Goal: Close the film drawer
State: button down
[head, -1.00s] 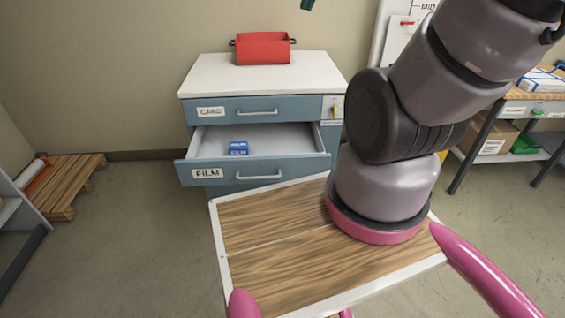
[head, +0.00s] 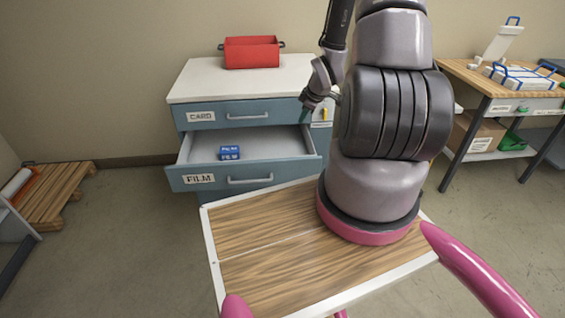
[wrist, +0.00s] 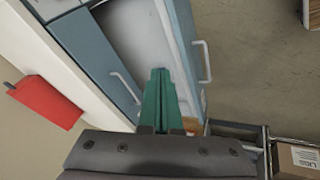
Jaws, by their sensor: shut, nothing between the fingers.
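The film drawer (head: 200,183) is the lower labelled drawer of a blue cabinet with a white top. It stands pulled out, with a small blue box (head: 230,152) inside. Its handle (head: 250,181) is on the front, and the handle also shows in the wrist view (wrist: 203,62). My gripper (head: 305,115) is at the right side of the cabinet, above the drawer's right end. In the wrist view its green fingers (wrist: 160,72) are together and empty, pointing over the open drawer. Whether they touch the drawer cannot be told.
The card drawer (head: 228,115) above is shut. A red bin (head: 252,53) sits on the cabinet top. A wooden pallet (head: 58,190) lies at the left. A workbench (head: 500,90) with shelves stands at the right. The floor left of the cabinet front is clear.

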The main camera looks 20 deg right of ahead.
jog(key=s+a+f+n+t+y, duration=0.1)
jog(key=s+a+f+n+y, duration=0.2)
jog(key=f, duration=1.2)
send_near(283, 163)
jog(key=shift+h, duration=0.4)
jog(key=a+f, duration=0.1)
jog(key=w+a+f, duration=0.1)
jog(key=a+f, duration=0.1)
jog(key=w+a+f, duration=0.1)
jog(key=shift+a+f, duration=0.15)
jog(key=shift+f, duration=0.15)
jog(key=shift+w, duration=0.6)
